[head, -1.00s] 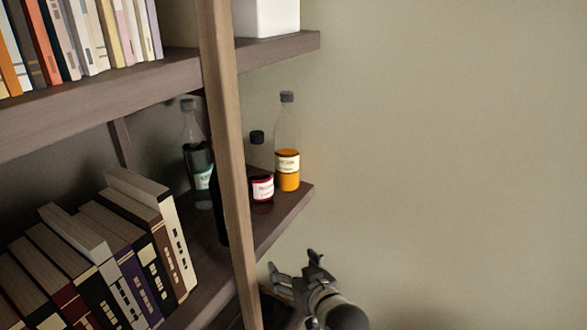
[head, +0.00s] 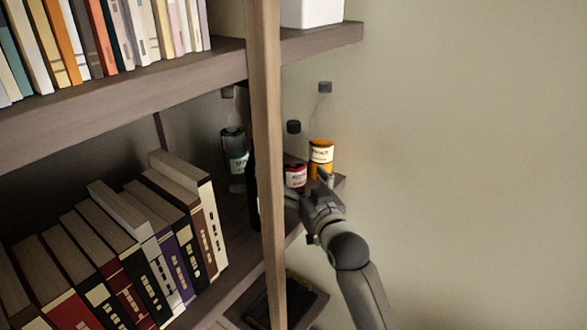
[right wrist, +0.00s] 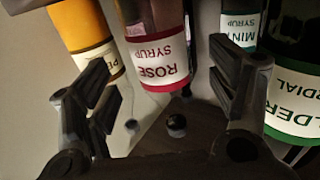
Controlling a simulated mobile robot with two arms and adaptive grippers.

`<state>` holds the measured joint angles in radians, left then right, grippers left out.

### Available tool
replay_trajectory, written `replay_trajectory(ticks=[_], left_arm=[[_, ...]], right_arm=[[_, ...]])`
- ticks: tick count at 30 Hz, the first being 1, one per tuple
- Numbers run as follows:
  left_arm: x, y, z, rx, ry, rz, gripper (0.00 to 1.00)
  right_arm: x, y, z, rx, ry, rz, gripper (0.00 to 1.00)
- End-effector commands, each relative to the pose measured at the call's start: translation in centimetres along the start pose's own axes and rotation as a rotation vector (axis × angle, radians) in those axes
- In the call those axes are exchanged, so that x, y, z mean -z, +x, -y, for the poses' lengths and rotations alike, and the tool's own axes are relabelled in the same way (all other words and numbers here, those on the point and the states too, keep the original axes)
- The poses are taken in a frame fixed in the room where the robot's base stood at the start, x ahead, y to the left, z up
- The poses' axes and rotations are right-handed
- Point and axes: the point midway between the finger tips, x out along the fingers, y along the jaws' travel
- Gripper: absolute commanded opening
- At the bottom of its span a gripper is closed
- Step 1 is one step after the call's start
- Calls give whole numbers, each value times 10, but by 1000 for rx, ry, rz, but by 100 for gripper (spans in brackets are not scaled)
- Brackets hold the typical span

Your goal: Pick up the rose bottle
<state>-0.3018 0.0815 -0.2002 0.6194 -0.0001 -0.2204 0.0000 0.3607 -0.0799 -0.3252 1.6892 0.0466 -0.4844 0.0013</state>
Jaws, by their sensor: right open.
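The rose bottle (head: 296,176) has a dark cap and a red-and-white label and stands on the middle shelf, close to the upright post. In the right wrist view the rose bottle (right wrist: 157,62) appears upside down, its "ROSE SYRUP" label facing the camera. My right gripper (head: 308,188) is open at the shelf edge just in front of it. In the right wrist view the open fingers of my right gripper (right wrist: 160,76) lie either side of the bottle in the picture, with nothing gripped. My left gripper is out of view.
An orange bottle (head: 321,150) stands right of the rose bottle. A mint syrup bottle (head: 234,145) stands to its left, and a dark green cordial bottle (right wrist: 297,75) stands close by. The wooden post (head: 268,120) partly blocks the left side. Books (head: 150,235) fill the shelf further left.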

Motion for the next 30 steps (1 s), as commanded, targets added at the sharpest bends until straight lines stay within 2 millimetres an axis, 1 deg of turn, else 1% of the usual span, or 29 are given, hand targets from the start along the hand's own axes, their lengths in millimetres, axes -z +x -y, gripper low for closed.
replay_trajectory(ticks=[2,8,12,16,24,26,30], left_arm=[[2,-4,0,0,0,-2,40],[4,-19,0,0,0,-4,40],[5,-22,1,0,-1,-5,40],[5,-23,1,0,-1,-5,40],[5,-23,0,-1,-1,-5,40],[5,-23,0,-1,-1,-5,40],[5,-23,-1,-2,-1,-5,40]], right_arm=[[2,5,0,0,0,1,79],[7,28,2,0,0,1,79],[5,42,2,0,-1,1,79],[4,50,2,0,-1,1,79],[3,51,2,0,-1,0,79],[3,51,2,0,-1,0,73],[3,51,2,0,-1,0,55]])
